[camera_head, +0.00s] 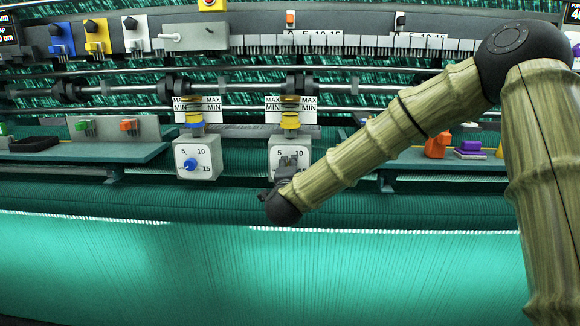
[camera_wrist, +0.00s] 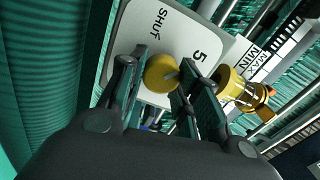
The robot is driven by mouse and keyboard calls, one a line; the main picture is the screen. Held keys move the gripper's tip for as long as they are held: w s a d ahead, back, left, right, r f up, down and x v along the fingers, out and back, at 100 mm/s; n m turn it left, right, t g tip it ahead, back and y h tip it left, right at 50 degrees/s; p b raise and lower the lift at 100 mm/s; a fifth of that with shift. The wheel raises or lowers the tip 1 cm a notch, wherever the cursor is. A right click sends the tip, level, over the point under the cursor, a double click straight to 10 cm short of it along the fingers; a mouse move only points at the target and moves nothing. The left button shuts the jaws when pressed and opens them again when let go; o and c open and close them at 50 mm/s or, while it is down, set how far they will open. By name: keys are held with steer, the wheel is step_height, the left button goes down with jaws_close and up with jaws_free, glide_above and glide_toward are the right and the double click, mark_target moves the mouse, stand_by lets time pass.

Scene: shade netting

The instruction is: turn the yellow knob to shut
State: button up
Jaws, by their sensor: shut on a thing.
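The yellow knob (camera_wrist: 160,75) sits on a pale dial plate (camera_wrist: 130,30) marked SHUT and 5 in the wrist view. A grey pointer line on the knob points toward the 5 side. My gripper (camera_wrist: 158,85) has its two dark fingers closed around the knob, one on each side. In the head view my gripper (camera_head: 290,163) is in front of the right dial plate (camera_head: 274,150), and the knob there is hidden behind it.
A second plate with a blue knob (camera_head: 190,165) stands to the left. A yellow cylinder (camera_wrist: 240,90) with a MAX/MIN label is close to my right finger. Rails and shelves (camera_head: 90,150) lie around. Green netting (camera_head: 200,270) spreads below.

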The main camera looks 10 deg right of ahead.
steer(key=shift+a+n+p, duration=0.2)
steer(key=shift+n+p, duration=2.1)
steer(key=shift+n, duration=4.2)
steer(key=o, duration=1)
steer(key=shift+r, duration=0.1)
steer(key=v, duration=1.2)
